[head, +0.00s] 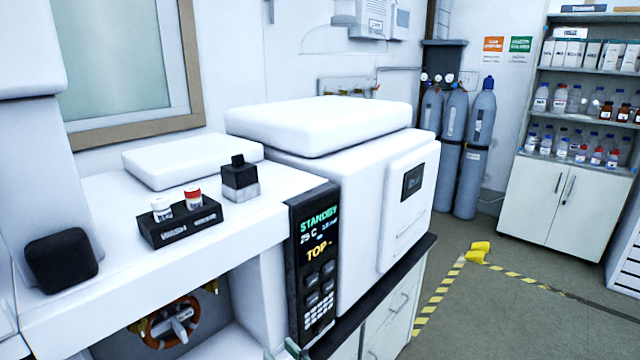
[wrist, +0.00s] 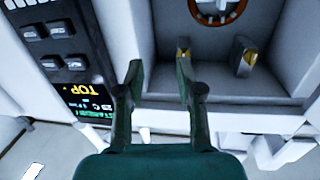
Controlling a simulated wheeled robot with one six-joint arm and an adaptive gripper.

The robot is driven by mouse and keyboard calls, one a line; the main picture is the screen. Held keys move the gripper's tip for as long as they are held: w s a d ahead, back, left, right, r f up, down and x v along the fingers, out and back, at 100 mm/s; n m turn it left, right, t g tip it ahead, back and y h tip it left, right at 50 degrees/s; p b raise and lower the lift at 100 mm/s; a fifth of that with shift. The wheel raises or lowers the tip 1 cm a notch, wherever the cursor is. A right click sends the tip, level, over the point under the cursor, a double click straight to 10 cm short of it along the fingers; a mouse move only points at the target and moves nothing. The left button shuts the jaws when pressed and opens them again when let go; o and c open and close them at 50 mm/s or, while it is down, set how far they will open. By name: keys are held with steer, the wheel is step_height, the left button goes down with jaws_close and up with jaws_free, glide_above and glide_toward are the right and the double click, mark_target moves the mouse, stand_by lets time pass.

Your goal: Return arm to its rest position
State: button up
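My gripper (wrist: 160,82) shows in the wrist view with its two dark green fingers apart and nothing between them. The fingers point toward the open bay (wrist: 200,65) of the white instrument, whose picture is upside down there. The black control panel (wrist: 62,50) is left of the fingers in that view. In the head view, a small greenish piece at the bottom edge, below the control panel (head: 314,265), may be a fingertip; most of the arm is not visible. The orange ring fitting (head: 172,322) sits inside the bay. I cannot tell whether the fingers touch anything.
A black rack (head: 180,228) with a white-capped and a red-capped vial stands on the instrument top. A larger white instrument (head: 340,200) is right of the panel. Gas cylinders (head: 455,140) and a bottle cabinet (head: 570,190) stand behind. Floor (head: 500,300) at right is mostly clear.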

steer(key=s+d+f+m+t+h, duration=0.2)
steer(key=s+d+f+m+h, duration=0.5)
steer(key=s+d+f, duration=1.05)
steer(key=s+d+r+h, duration=0.1)
steer(key=s+d+r, duration=0.1)
steer(key=s, duration=0.6)
steer(key=s+d+r+h, duration=0.1)
steer(key=s+d+h, duration=0.1)
steer(key=s, duration=0.5)
steer(key=s+d+r+h, duration=0.1)
steer(key=s+d, duration=0.3)
steer(key=s, duration=0.4)
steer(key=shift+s+d+r+m, duration=0.2)
steer(key=shift+s+r+m, duration=0.15)
steer(key=shift+r, duration=0.45)
